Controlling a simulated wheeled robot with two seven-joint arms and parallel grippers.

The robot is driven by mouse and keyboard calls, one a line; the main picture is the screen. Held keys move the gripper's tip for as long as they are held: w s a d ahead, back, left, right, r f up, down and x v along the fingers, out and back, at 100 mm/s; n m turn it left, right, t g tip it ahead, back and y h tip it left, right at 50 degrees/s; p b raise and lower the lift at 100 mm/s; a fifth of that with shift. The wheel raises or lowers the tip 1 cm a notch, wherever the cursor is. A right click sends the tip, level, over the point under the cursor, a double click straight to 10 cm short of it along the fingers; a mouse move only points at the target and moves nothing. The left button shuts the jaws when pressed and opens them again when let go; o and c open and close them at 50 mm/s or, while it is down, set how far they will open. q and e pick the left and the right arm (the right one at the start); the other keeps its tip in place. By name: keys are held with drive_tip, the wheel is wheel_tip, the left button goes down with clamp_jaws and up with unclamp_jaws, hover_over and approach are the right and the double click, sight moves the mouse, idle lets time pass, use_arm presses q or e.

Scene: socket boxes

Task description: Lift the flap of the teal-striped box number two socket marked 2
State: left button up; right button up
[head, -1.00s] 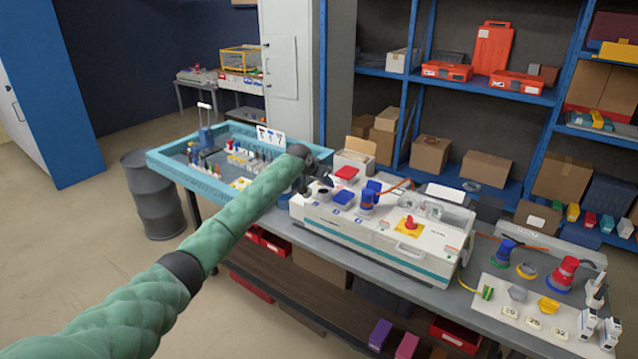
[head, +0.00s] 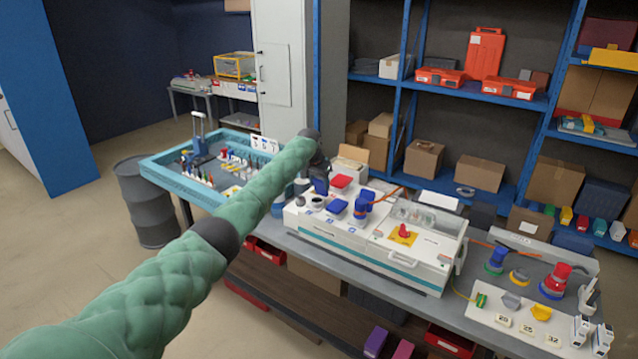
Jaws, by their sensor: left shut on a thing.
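The teal-striped box (head: 400,258) is a white box on the workbench. Its top carries several sockets, a red flap (head: 341,182), a closed blue flap (head: 337,207) and a blue plug (head: 360,209). My left gripper (head: 319,186) is over the back left of the box top. It is shut on what looks like a dark flap, just behind a round socket (head: 317,203) whose opening shows. The fingertips and most of the held part are hidden or too small to make out. The socket numbers are too small to read. My right gripper is out of view.
A teal-rimmed tray (head: 165,172) with small tools lies left of the box. A yellow plate with a red knob (head: 403,233) is on the box top. A white panel (head: 490,312) with coloured sockets is at the right. Shelves with cartons stand behind.

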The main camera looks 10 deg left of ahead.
use_arm(q)
drive_tip(key=shift+r, duration=0.1)
drive_tip(key=o, duration=1.1)
drive_tip(key=shift+o, duration=0.4)
drive_tip(key=shift+w, duration=0.1)
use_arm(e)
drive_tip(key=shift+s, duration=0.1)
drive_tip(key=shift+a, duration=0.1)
use_arm(q)
drive_tip(key=shift+r, duration=0.2)
drive_tip(key=b+v, duration=0.3)
drive_tip(key=v, duration=0.4)
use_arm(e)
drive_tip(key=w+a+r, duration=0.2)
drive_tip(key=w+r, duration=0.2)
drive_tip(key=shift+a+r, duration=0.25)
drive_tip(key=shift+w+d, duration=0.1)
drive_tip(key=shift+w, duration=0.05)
